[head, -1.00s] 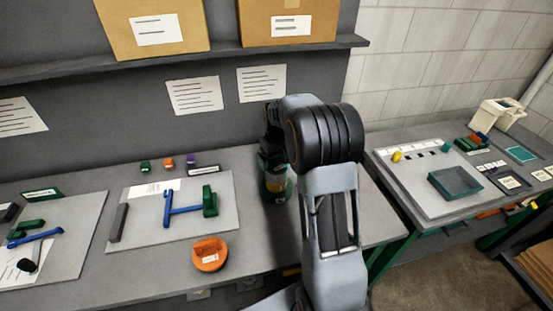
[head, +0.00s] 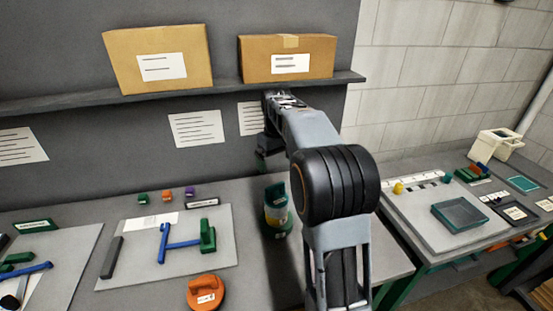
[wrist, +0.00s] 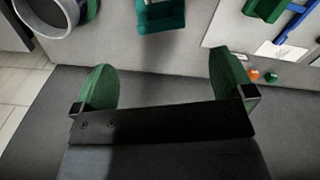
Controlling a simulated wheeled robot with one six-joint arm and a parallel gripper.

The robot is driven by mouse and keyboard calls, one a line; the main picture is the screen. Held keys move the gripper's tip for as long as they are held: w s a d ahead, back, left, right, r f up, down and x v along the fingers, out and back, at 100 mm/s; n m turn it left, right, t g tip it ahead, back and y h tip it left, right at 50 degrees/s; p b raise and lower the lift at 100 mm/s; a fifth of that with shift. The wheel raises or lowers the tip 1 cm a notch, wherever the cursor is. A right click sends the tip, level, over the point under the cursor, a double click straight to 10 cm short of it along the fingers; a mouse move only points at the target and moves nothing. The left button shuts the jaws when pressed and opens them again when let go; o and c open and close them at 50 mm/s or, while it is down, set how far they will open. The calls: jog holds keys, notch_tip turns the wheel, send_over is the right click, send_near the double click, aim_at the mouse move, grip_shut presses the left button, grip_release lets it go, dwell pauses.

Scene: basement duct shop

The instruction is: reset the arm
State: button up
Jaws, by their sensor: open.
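My gripper (head: 263,160) hangs above the back of the bench, left of my elbow and in front of the wall. In the wrist view my gripper (wrist: 162,62) shows two green fingers spread wide with nothing between them. A teal-green container with a yellowish band (head: 277,212) stands upright on the bench below. Its teal end also shows in the wrist view (wrist: 162,15), beyond the fingers and apart from them. My arm hides part of the bench behind it.
A shelf (head: 225,87) with two cardboard boxes (head: 160,60) (head: 288,58) is close above my gripper. A grey board (head: 190,250) with blue and green parts and an orange object (head: 206,291) lie left. A side table with a dark green tray (head: 459,214) is right.

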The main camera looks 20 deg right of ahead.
jog(key=shift+r, duration=0.3)
jog(key=s+a+f+t, duration=0.1)
jog(key=s+a, duration=0.2)
jog(key=s, duration=0.4)
jog(key=s+a+f+m+t, duration=0.1)
jog(key=s+a+f+t, duration=0.1)
jog(key=s+a, duration=0.2)
jog(key=s+a+f+t, duration=0.1)
jog(key=s+a, duration=0.2)
jog(key=s, duration=0.8)
jog(key=shift+a+f, duration=0.25)
jog(key=shift+a, duration=0.05)
